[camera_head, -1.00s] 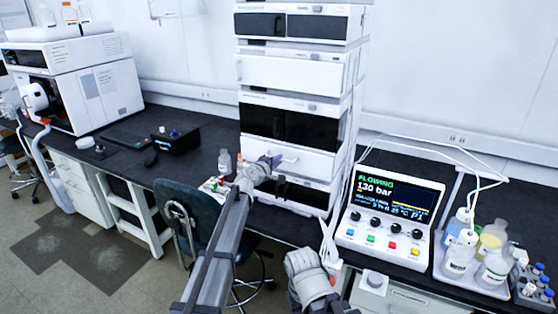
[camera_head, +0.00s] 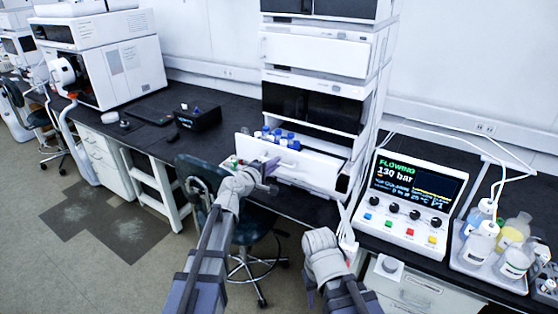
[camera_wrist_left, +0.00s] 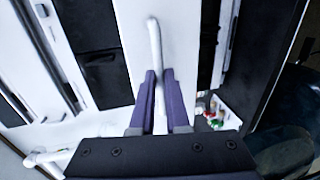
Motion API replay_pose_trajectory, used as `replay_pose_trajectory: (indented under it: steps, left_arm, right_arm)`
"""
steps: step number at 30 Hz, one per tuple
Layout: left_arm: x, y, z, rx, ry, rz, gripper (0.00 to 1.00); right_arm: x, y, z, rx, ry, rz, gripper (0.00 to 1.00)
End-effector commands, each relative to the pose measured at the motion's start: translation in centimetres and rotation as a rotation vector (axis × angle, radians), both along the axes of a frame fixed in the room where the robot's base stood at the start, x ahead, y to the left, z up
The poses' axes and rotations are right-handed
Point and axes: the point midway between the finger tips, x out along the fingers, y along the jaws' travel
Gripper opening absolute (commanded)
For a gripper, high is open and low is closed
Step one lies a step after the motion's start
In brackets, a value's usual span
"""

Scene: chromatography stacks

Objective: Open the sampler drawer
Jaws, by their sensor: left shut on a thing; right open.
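The sampler drawer (camera_head: 318,167) is pulled out from the white instrument stack (camera_head: 318,105) in the head view. Several blue-capped vials (camera_head: 283,138) show inside it, behind its white front. My left gripper (camera_head: 268,172) is at the left part of the drawer front. In the left wrist view its two purple fingers (camera_wrist_left: 158,95) are shut on the drawer's white bar handle (camera_wrist_left: 154,40). My right gripper (camera_head: 308,297) is low in the head view, well away from the drawer; its fingers are hard to make out.
A control box (camera_head: 413,200) with a lit screen stands right of the stack. A tray of bottles (camera_head: 490,275) is at the far right. A chair (camera_head: 205,180) stands before the bench, beside my left arm. A black box (camera_head: 197,118) sits on the bench.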

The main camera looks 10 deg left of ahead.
Motion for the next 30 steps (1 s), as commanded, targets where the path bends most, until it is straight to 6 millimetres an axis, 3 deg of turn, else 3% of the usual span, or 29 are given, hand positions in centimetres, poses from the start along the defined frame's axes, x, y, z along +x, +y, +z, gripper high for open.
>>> replay_pose_trajectory:
  steps: [13, 14, 21, 30]
  left_arm:
    - [-0.37, 0.17, -0.02, 0.000, 0.001, -0.001, 0.00]
    - [-0.37, 0.17, -0.02, 0.000, 0.001, -0.001, 0.14]
    - [-0.36, 0.17, -0.01, 0.000, 0.000, 0.000, 0.41]
    - [-0.46, 0.21, 0.02, 0.000, 0.000, 0.000, 0.43]
  right_arm:
    - [0.00, 0.00, -0.01, 0.000, 0.000, 0.000, 0.50]
    - [0.00, 0.00, -0.01, 0.000, 0.000, 0.000, 0.50]
    - [0.00, 0.00, 0.00, 0.000, 0.000, 0.000, 0.50]
    - [0.00, 0.00, 0.03, 0.000, 0.000, 0.000, 0.50]
